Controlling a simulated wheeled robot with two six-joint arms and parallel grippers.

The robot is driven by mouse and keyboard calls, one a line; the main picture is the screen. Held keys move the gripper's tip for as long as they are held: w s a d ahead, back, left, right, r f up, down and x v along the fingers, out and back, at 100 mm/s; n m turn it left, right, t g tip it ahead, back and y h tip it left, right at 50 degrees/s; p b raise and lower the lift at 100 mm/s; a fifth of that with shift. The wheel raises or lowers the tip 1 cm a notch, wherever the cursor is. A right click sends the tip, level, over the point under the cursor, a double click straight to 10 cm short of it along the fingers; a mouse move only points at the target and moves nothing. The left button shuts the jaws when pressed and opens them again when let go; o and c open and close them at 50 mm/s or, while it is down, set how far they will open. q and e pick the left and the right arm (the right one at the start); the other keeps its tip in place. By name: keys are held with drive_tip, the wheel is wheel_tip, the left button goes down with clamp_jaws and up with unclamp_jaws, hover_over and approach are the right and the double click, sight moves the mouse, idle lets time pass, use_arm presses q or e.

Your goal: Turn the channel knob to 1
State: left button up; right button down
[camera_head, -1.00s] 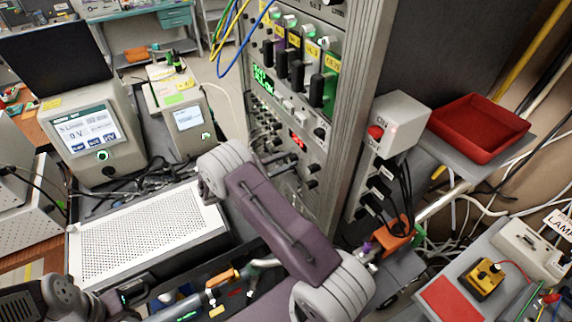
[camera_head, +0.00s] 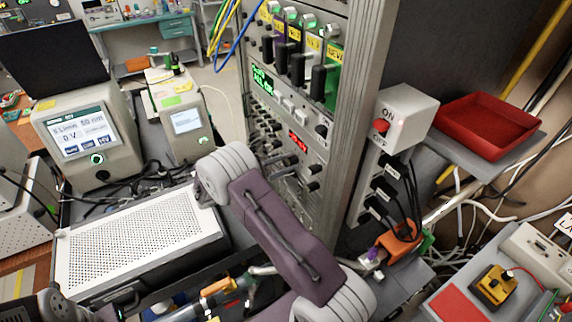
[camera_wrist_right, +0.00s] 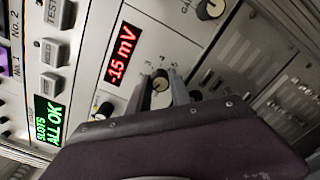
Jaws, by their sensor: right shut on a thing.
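The channel knob (camera_wrist_right: 160,82) is a small round knob on the rack panel, with printed numbers around it, in the right wrist view. My right gripper (camera_wrist_right: 160,88) has its two grey fingers on either side of this knob and is shut on it. A red display reading -15 mV (camera_wrist_right: 121,54) is beside the knob. In the head view my right gripper (camera_head: 284,163) reaches the rack's front panel below the red display (camera_head: 298,143); the knob is too small to make out there. The knob's exact setting is hard to read.
The rack (camera_head: 345,110) carries several black levers above the panel. A grey box with a red button (camera_head: 381,126) and a red tray (camera_head: 487,127) are to its right. A perforated white-topped unit (camera_head: 140,245) and a meter (camera_head: 90,143) stand to the left.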

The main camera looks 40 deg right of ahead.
drive_tip(key=c, duration=1.2)
unclamp_jaws()
drive_tip(key=shift+o, duration=0.2)
drive_tip(key=w+a+b, duration=0.1)
drive_tip(key=a+b, duration=0.1)
drive_tip(key=a, duration=0.7)
